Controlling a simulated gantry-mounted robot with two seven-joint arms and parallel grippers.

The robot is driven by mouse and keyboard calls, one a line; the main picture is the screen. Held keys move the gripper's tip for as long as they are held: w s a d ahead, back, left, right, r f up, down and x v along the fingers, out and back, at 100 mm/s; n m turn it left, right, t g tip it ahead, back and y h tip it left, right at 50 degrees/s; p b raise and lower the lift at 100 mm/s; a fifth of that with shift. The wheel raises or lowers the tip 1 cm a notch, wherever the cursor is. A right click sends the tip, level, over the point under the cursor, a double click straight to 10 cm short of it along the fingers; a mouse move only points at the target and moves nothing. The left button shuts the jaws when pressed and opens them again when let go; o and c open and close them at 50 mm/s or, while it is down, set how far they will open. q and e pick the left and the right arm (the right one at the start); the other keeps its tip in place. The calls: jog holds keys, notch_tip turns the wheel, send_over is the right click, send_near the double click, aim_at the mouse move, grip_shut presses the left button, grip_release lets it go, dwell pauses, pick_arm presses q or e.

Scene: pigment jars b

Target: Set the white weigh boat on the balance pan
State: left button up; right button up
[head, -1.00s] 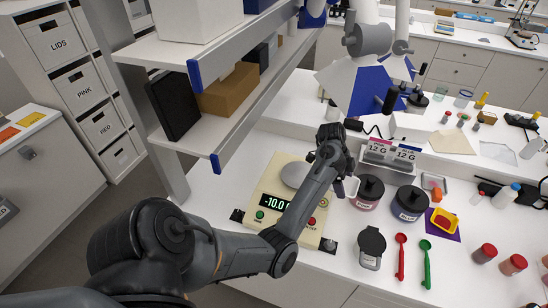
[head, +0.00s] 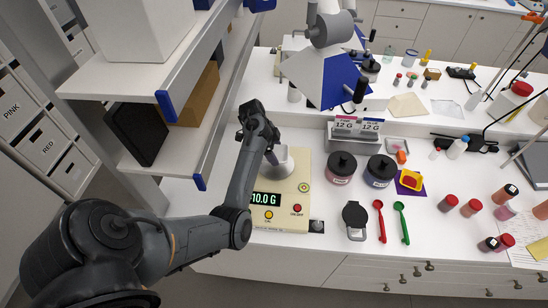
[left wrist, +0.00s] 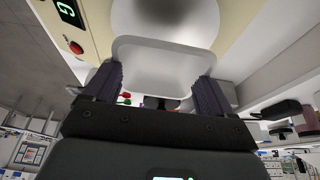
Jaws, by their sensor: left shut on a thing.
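The cream balance (head: 292,197) stands at the left of the bench, with its round grey pan (head: 286,168) partly hidden by my left arm. Its display reads 10.0 G; the left end of the readout is covered. My left gripper (head: 270,150) is shut on the white weigh boat (head: 274,156) at the pan. In the left wrist view the boat (left wrist: 160,66) sits between both fingers, level-looking, and overlaps the pan (left wrist: 165,14). I cannot tell whether the boat touches the pan. My right gripper is not in view.
Two dark-lidded jars (head: 341,168) stand right of the balance, in front of a sign holder (head: 352,135). A black-lidded container (head: 355,219), a red scoop (head: 380,222) and a green scoop (head: 402,223) lie at the front. A shelf (head: 185,150) rises at the left.

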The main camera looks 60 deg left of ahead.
pick_arm(q)
jog(key=shift+f, duration=2.3)
jog(key=shift+f, duration=0.15)
jog(key=o, duration=0.8)
